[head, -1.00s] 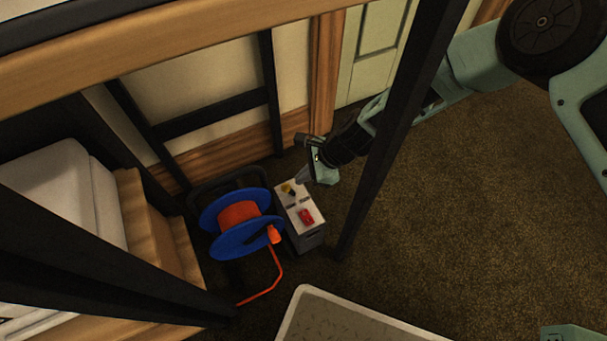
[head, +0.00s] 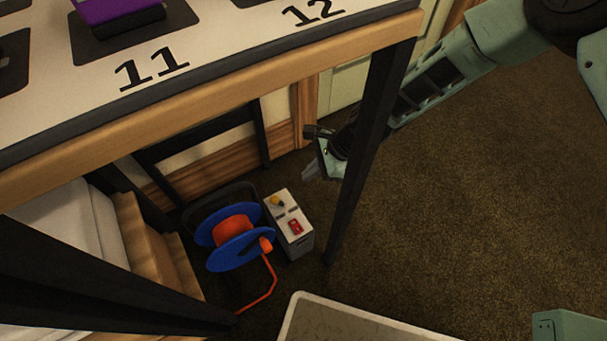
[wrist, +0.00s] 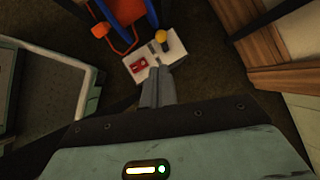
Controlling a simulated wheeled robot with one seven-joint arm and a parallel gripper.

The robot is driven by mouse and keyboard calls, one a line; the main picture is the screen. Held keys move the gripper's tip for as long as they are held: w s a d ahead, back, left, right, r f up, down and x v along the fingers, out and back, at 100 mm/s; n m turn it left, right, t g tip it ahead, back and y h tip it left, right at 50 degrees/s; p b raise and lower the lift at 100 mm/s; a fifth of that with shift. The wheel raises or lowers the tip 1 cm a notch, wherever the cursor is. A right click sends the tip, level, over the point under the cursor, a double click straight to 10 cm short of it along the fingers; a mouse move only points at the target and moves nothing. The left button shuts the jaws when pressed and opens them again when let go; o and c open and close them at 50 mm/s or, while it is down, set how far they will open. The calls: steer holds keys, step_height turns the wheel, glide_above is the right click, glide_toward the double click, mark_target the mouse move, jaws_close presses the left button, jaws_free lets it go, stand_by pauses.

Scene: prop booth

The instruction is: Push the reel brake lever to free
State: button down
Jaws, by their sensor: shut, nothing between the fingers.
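The reel brake lever appears to be the yellow-knobbed lever (head: 276,201) on top of a small pale grey box (head: 302,241), beside a blue reel (head: 238,250) wound with orange cable. The knob also shows in the wrist view (wrist: 161,37), beyond my fingertips. A red switch (head: 295,227) sits on the same box, nearer the head camera. My gripper (head: 309,172) is shut and empty, above and to the right of the knob in the head view, apart from it. In the wrist view my closed fingers (wrist: 158,86) point toward the box. The lever's exact setting is too small to read.
A table with numbered places (head: 215,60) overhangs the reel, and its black leg (head: 360,165) stands in front of my wrist. A pale-rimmed tray or mat (head: 292,312) lies in front. Open carpet (head: 470,200) is at the right.

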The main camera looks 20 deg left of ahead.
steer(key=shift+d+r, duration=0.2)
steer(key=shift+r, duration=0.45)
steer(key=shift+d+r, duration=0.2)
steer(key=shift+r, duration=0.4)
